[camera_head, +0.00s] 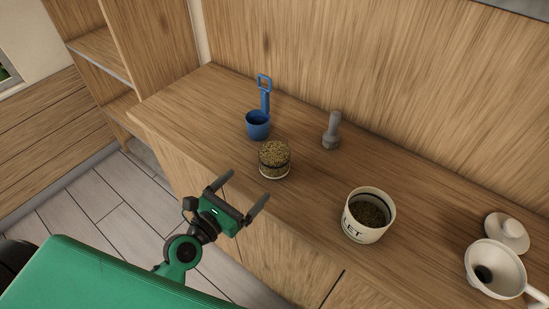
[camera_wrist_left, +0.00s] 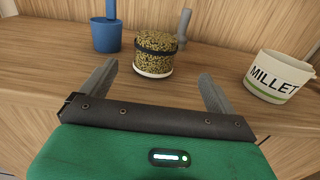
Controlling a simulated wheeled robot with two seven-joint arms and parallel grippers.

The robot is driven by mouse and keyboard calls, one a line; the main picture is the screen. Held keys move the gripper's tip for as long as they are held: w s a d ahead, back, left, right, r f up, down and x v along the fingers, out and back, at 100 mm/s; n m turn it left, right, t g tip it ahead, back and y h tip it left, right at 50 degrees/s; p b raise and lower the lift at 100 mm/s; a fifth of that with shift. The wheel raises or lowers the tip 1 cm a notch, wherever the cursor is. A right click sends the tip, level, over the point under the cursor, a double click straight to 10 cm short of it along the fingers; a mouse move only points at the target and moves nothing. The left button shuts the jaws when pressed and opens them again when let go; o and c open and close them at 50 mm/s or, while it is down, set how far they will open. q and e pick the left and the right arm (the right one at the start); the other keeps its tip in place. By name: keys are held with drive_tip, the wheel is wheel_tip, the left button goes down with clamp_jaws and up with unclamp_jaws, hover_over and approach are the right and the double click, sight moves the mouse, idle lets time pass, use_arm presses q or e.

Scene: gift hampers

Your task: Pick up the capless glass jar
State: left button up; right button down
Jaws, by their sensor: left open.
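The glass jar (camera_head: 274,160), with no cap on it, stands upright on the wooden counter and looks full of brownish-yellow grain. It has a dark band and a pale base. In the left wrist view the jar (camera_wrist_left: 155,54) stands ahead, between the directions of the two fingers. My left gripper (camera_head: 240,192) is open and empty, in front of the counter's near edge and short of the jar. Its fingers (camera_wrist_left: 158,85) also show in the left wrist view, apart from the jar. My right gripper is not in view.
A blue scoop (camera_head: 258,122) stands behind the jar, and a grey pestle-like object (camera_head: 331,132) behind right. A white MILLET pot (camera_head: 366,217) holds grain to the right. A white funnel (camera_head: 494,268) and a white lid (camera_head: 507,232) lie far right. A wooden wall closes the back.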

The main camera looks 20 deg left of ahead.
sight(266, 161)
use_arm(q)
drive_tip(key=p+x, duration=0.2)
drive_tip(key=x, duration=0.6)
drive_tip(key=shift+w, duration=0.2)
drive_tip(key=x, duration=0.1)
drive_tip(key=p+x, duration=0.1)
drive_tip(key=x, duration=0.2)
drive_tip(key=shift+w+a+r+p, duration=0.2)
drive_tip(key=shift+r+p, duration=0.1)
drive_tip(key=shift+r, duration=0.05)
drive_tip(key=shift+w+d+f, duration=0.1)
drive_tip(key=shift+w+d, duration=0.1)
drive_tip(key=shift+w, duration=0.3)
drive_tip(key=c, duration=1.2)
drive_tip(key=shift+o, duration=0.2)
drive_tip(key=shift+r, duration=0.2)
